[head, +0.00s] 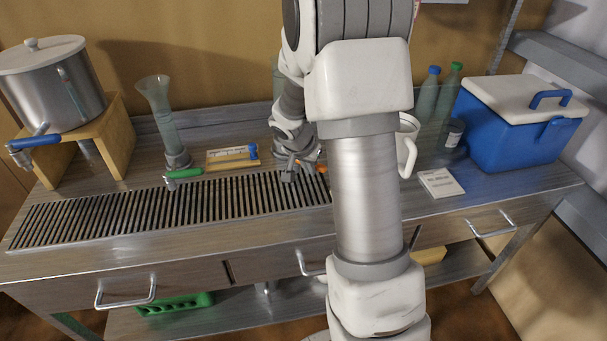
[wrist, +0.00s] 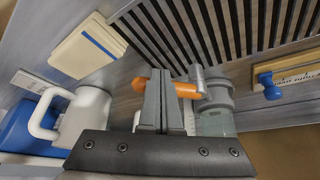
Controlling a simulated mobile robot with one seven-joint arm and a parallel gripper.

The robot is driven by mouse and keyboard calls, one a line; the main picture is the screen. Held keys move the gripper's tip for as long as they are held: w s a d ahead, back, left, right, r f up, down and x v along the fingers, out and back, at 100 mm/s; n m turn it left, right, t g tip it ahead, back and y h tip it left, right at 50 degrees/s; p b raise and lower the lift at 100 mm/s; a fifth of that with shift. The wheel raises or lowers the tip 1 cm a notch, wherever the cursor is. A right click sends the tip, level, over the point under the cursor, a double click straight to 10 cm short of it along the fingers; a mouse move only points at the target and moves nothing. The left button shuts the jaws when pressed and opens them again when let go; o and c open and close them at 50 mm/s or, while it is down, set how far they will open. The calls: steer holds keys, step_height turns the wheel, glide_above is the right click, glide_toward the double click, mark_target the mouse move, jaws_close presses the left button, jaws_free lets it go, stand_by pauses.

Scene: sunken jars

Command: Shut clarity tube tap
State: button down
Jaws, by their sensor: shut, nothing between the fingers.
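A tall clear tube (head: 160,110) with a green tap handle (head: 185,173) stands at the back of the drain grate. A second tube is mostly hidden behind my arm; its grey tap body (wrist: 216,92) and orange handle (wrist: 187,90) show in the wrist view. The orange handle also shows in the head view (head: 322,168). I cannot tell which tube is the clarity tube. My gripper (wrist: 160,78) is shut and empty, its fingertips close beside the orange handle; I cannot tell whether they touch.
A steel pot (head: 50,90) with a blue tap (head: 35,141) sits on a wooden stand at left. A white mug (head: 411,150), card (head: 440,183), bottles and blue cooler (head: 515,130) stand at right. The slotted grate (head: 130,212) is clear.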

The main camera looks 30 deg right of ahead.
steer(key=n, duration=0.1)
steer(key=d+n, duration=0.1)
steer(key=d+n+t, duration=0.1)
steer(key=shift+w+r+y+p, duration=0.1)
steer(key=shift+w+y+p, duration=0.15)
steer(key=shift+y+p, duration=0.15)
steer(key=shift+w+d, duration=0.6)
steer(key=shift+d, duration=0.35)
steer(key=shift+w+d, duration=0.1)
